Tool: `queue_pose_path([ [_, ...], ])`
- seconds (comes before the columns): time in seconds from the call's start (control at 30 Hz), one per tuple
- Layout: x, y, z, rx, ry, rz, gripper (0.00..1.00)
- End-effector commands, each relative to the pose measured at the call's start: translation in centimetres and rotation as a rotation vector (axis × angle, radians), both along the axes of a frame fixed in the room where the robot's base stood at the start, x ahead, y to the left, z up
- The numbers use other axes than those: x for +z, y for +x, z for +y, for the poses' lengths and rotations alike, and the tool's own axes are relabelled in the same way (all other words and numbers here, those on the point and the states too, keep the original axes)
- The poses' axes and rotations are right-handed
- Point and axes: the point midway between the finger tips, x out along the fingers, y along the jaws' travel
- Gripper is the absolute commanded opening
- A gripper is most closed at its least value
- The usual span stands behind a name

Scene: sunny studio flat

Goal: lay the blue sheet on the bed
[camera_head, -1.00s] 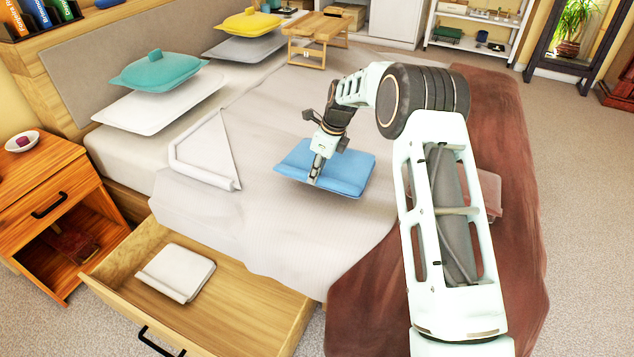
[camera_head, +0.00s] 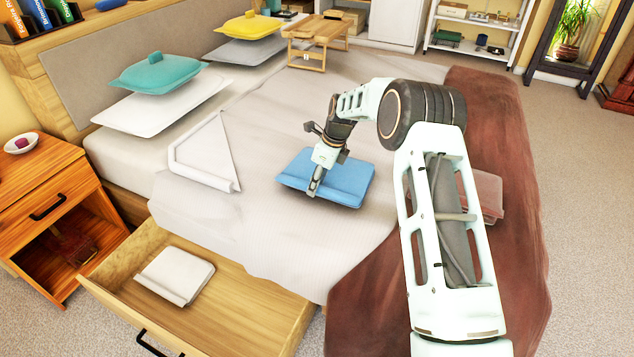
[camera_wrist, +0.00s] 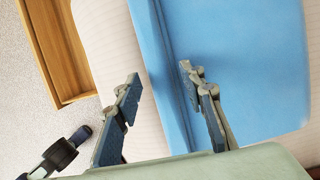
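The folded blue sheet (camera_head: 345,182) lies on the pale bedspread of the bed (camera_head: 250,235), near the middle of the bed. It is a flat rectangle with a raised fold along its near left edge. My gripper (camera_head: 315,190) is at that near left edge. In the wrist view, my gripper (camera_wrist: 159,76) is open with its fingers apart. The left finger is beside the blue sheet (camera_wrist: 240,60), over the bedspread, and the right finger is over the sheet. I cannot tell whether either finger touches it.
A white folded piece (camera_head: 205,160) lies left on the bed. A wooden tray table (camera_head: 318,32) is at the back. An open drawer (camera_head: 230,310) juts out in front, holding a white folded piece (camera_head: 178,275).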

Motion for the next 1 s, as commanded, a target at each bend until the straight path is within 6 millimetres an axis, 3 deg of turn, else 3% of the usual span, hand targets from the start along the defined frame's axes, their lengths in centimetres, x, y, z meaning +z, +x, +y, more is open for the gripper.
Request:
queue_pose_path([
  [0.17,1.2,-0.1,-0.3,-0.001,-0.001,-0.002,0.37],
  [0.63,10.0,-1.0,-2.5,-0.002,-0.001,-0.002,0.37],
  [0.8,11.4,-1.2,-2.9,0.0,0.001,-0.001,0.37],
  [1.0,11.6,-1.3,-2.9,0.0,0.0,0.0,0.37],
])
